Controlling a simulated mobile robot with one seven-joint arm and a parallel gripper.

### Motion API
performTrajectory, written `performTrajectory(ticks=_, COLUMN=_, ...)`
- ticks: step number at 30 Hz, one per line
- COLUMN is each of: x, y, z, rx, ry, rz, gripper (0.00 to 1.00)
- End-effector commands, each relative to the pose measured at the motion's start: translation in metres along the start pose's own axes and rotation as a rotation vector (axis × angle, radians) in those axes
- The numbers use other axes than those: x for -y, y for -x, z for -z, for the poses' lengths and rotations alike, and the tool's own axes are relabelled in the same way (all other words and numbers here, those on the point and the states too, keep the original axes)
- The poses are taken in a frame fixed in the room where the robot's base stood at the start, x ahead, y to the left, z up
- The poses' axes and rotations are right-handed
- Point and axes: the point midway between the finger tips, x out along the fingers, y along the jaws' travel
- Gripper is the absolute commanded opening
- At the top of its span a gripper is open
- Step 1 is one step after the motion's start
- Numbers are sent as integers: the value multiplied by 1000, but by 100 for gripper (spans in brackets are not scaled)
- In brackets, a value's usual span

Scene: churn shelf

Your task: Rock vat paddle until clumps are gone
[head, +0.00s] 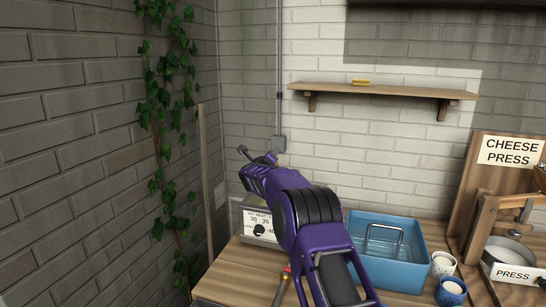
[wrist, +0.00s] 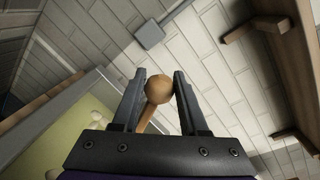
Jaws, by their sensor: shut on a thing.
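My gripper (wrist: 160,84) is shut on the wooden paddle handle (wrist: 157,90); its round knob shows between the two fingers in the wrist view. The rest of the paddle is hidden behind the gripper. The vat (wrist: 68,82) is at the lower left there, holding yellow-green liquid (wrist: 66,128) with pale clumps (wrist: 103,117) in it. In the head view my gripper (head: 257,157) is above the vat's back left. My arm covers most of the vat, leaving its front with a heat dial panel (head: 258,226) visible.
A blue basin (head: 412,277) with a wire-handled tool (head: 384,240) stands right of the vat. A wall shelf (head: 385,91) hangs above. Brick walls close in behind and left.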

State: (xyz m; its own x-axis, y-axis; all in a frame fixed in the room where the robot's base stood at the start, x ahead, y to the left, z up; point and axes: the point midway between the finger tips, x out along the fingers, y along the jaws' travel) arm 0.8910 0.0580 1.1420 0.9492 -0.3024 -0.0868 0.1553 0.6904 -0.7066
Motion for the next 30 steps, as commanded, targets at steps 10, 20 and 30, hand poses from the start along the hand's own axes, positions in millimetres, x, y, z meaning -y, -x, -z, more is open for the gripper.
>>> performTrajectory(ticks=10, x=-7, y=0, z=4, rx=-5, ry=-1, rz=-10, gripper=46)
performTrajectory(ticks=20, x=-3, y=0, z=2, rx=-3, ry=0, rz=-4, gripper=71)
performTrajectory(ticks=30, x=-2, y=13, z=2, rx=-3, ry=0, rz=-2, gripper=71)
